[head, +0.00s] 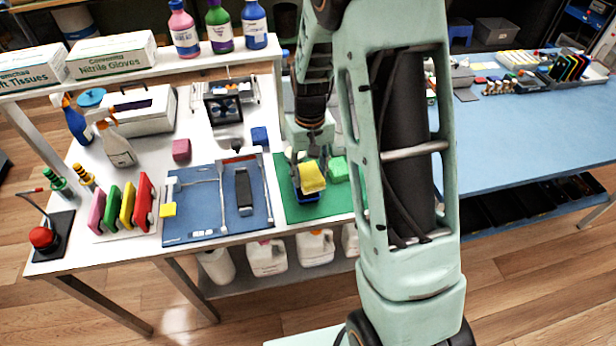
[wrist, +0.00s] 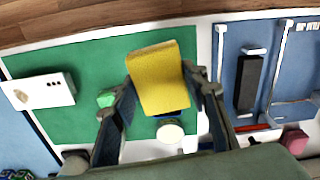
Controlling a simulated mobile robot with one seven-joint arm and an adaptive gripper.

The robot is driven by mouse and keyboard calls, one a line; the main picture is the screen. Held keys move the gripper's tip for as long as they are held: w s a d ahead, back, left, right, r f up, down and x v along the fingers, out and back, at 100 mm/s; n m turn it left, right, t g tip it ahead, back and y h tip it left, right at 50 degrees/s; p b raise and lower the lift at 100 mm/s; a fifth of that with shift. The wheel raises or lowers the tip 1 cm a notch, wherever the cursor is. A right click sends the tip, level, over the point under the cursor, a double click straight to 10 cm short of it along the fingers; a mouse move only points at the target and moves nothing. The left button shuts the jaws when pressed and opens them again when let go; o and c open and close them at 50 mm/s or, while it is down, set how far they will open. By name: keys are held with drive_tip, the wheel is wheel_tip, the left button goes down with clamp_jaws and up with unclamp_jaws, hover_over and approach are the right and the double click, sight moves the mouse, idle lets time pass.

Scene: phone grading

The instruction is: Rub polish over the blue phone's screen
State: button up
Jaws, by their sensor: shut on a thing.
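My gripper (head: 309,170) is shut on a yellow block-like pad (head: 313,178) over the green mat (head: 292,212). In the wrist view, my gripper (wrist: 162,84) has one finger on each side of the yellow pad (wrist: 160,76), which is slightly tilted. A blue thing, which looks like the blue phone (head: 308,198), shows under and around the pad in the head view. Only a thin blue strip (wrist: 183,112) shows below the pad in the wrist view. The pad hides most of it, and I cannot tell whether they touch.
A green block (head: 338,168) lies beside my gripper. A blue mat (head: 205,222) with a dark phone-like bar (head: 243,192) is to the left. Several coloured phones (head: 127,206) stand in a rack further left.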

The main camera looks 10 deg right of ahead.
drive_tip(key=shift+f+b, duration=0.3)
drive_tip(key=shift+b, duration=0.85)
drive_tip(key=shift+b, duration=0.95)
